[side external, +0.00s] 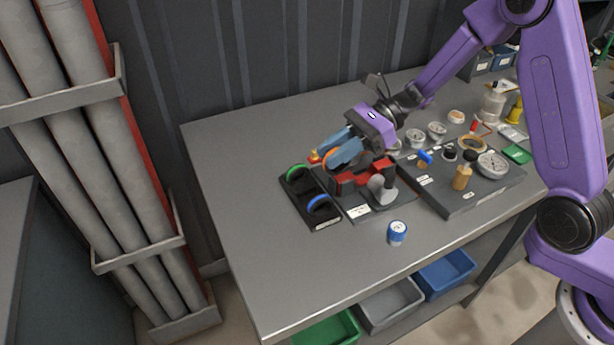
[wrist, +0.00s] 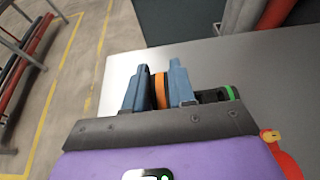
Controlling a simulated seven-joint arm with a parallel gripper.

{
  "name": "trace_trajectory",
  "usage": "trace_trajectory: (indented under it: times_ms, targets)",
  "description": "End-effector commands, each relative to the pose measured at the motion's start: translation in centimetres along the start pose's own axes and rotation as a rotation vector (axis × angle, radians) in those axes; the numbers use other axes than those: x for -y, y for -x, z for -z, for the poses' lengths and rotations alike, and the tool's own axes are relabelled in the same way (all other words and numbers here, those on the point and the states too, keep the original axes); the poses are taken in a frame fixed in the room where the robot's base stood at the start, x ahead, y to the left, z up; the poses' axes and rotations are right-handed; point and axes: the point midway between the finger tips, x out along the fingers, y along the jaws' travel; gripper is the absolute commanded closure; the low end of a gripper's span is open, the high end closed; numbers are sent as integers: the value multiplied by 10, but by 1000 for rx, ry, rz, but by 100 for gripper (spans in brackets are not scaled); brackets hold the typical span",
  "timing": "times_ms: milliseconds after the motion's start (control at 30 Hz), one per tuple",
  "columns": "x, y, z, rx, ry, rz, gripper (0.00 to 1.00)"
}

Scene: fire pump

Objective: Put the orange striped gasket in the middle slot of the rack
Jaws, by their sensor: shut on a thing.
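My gripper (side external: 328,154) is shut on the orange striped gasket (side external: 329,159), which is partly hidden between the blue fingers. The gasket also shows edge-on between the fingers in the wrist view (wrist: 160,91). The black rack (side external: 323,227) lies on the bench, just left of and below the gripper in the side view. A green ring (side external: 297,171) stands in its far slot and a blue ring (side external: 319,202) in its near slot. The middle slot (side external: 308,190) between them looks empty. The gasket appears held above the bench, beside the rack's far end; its exact height is unclear.
A red and dark pump part (side external: 362,178) on a grey plate stands right of the rack, close to my gripper. A blue-topped round piece (side external: 397,231) stands in front. A tray with gauges and fittings (side external: 452,208) is at right. The left bench is clear.

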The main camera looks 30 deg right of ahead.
Motion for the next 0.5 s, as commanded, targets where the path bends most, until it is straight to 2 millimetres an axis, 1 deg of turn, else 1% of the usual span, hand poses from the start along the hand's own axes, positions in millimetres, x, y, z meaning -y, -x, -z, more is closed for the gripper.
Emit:
trace_trajectory:
  times_ms: [67,200,367,500]
  targets:
    - [14,-11,4,0,0,-3,100]
    - [29,-26,21,-1,-3,-2,100]
    - [44,-41,37,0,-1,-2,100]
    - [52,-48,43,0,0,-1,100]
